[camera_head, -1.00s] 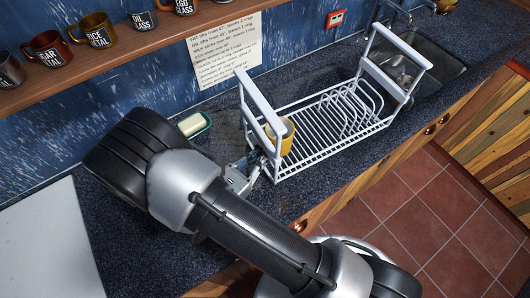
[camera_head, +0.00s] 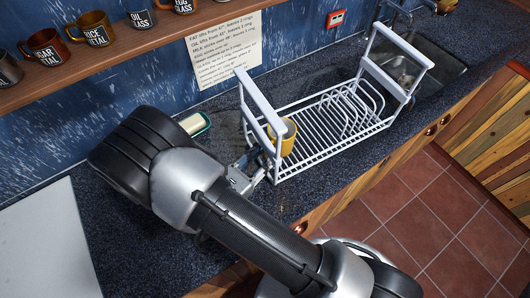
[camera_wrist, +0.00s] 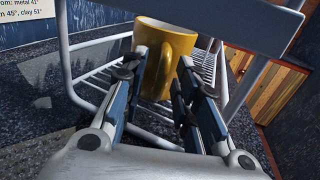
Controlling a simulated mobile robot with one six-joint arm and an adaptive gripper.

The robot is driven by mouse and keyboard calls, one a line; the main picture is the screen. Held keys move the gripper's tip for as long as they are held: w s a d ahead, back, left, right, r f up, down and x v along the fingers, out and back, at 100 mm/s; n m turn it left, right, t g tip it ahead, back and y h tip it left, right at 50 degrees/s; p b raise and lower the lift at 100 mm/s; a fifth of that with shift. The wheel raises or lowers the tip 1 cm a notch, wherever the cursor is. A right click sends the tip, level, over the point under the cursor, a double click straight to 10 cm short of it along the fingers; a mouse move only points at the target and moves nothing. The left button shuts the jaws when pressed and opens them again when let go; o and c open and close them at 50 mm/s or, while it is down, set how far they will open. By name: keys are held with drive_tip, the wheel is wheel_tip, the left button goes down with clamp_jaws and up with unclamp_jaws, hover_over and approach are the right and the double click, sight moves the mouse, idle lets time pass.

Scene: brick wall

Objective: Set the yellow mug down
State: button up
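The yellow mug (camera_head: 285,138) stands upright in the near left end of the white dish rack (camera_head: 318,152), behind its left end frame. In the head view my gripper (camera_head: 256,162) is at the rack's left end, partly hidden by my arm.
The rack's end frame and top bar (camera_wrist: 215,18) rise close around my gripper. A soap dish (camera_head: 194,124) sits behind my arm. A shelf (camera_head: 110,52) with several labelled mugs hangs above. The sink (camera_head: 425,65) is at the right.

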drive_tip(key=shift+s+a+r, duration=0.1)
drive_tip(key=shift+r, duration=0.15)
drive_tip(key=p+v, duration=0.2)
drive_tip(key=v, duration=0.9)
drive_tip(key=shift+s+a+f, duration=0.1)
drive_tip(key=shift+s+a, duration=0.15)
drive_tip(key=shift+s, duration=0.05)
